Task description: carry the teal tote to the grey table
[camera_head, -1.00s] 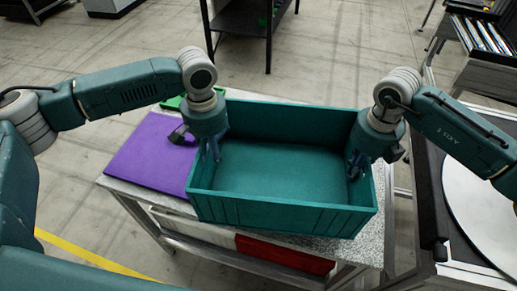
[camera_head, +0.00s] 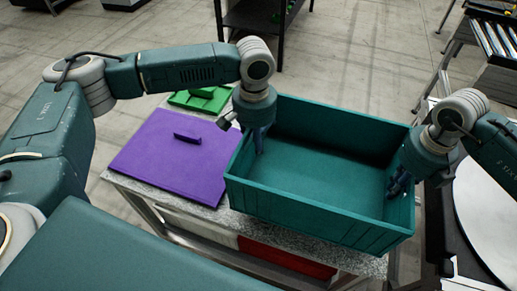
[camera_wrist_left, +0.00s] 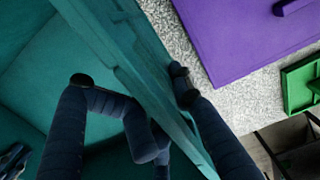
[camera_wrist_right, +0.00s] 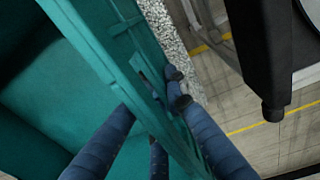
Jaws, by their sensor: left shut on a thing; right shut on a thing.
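The teal tote (camera_head: 320,181) is an open, empty box over the right part of a speckled table; I cannot tell whether it touches the top. My left gripper (camera_head: 259,142) is shut on its left end wall, and the wall (camera_wrist_left: 135,75) runs between the fingers in the left wrist view. My right gripper (camera_head: 397,183) is shut on its right end wall, with fingers on both sides of the wall (camera_wrist_right: 110,50) in the right wrist view. I cannot make out which surface is the grey table.
A purple board with a handle (camera_head: 168,160) and a green tray (camera_head: 203,99) lie left of the tote on the speckled table (camera_head: 233,222). A white disc on a dark frame (camera_head: 488,208) is close on the right. A dark shelf (camera_head: 262,22) stands behind; open floor lies between.

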